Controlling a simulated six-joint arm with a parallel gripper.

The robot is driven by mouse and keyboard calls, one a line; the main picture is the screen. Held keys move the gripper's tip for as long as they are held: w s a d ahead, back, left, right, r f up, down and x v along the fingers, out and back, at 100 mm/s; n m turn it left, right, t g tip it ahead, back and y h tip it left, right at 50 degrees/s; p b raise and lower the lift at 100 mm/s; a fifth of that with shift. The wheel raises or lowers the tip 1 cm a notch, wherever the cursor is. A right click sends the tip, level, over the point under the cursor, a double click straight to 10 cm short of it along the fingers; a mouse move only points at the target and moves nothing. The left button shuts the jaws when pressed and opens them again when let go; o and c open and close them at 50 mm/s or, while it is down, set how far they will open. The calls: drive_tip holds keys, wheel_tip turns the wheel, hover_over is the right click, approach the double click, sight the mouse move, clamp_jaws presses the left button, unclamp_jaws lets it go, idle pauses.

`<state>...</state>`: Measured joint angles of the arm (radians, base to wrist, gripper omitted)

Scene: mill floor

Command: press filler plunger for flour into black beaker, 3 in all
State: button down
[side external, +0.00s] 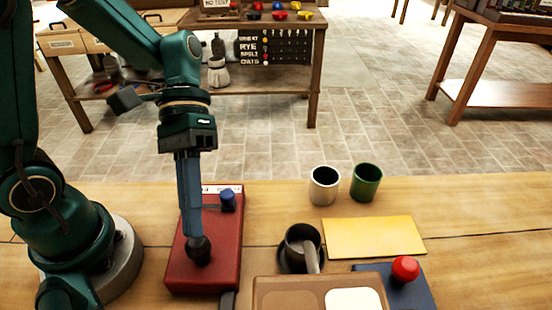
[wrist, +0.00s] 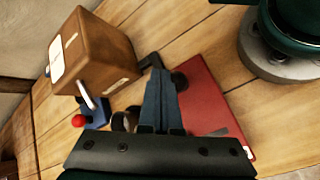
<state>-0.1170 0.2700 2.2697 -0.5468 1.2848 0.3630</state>
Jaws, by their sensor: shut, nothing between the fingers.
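My gripper (side external: 197,240) is shut with nothing between its fingers. It points down at a round black knob (side external: 202,256) on a low red box (side external: 178,266); whether it touches the knob cannot be told. The knob also shows beside the fingers in the wrist view (wrist: 180,80). A blue knob (side external: 228,201) stands at the back of the red box, near a partly hidden label. The black beaker (side external: 292,236) stands upright right of the red box on a dark round base. A pale strip crosses its front. Its contents cannot be made out.
A brown box (side external: 268,290) with a white panel stands in front of the beaker. A red knob (side external: 405,268) sits on a blue base (side external: 422,297) beside it. A yellow mat (side external: 373,237), a whitish cup (side external: 324,190) and a green cup (side external: 366,185) are behind. The right rear tabletop is clear.

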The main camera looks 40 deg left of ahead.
drive_tip(key=shift+r, duration=2.5)
idle(0.6)
wheel_tip(320, 180, up, 4)
drive_tip(key=shift+f, duration=0.1)
idle(0.3)
drive_tip(key=shift+f, duration=4.45)
drive_tip(key=shift+f, duration=0.4)
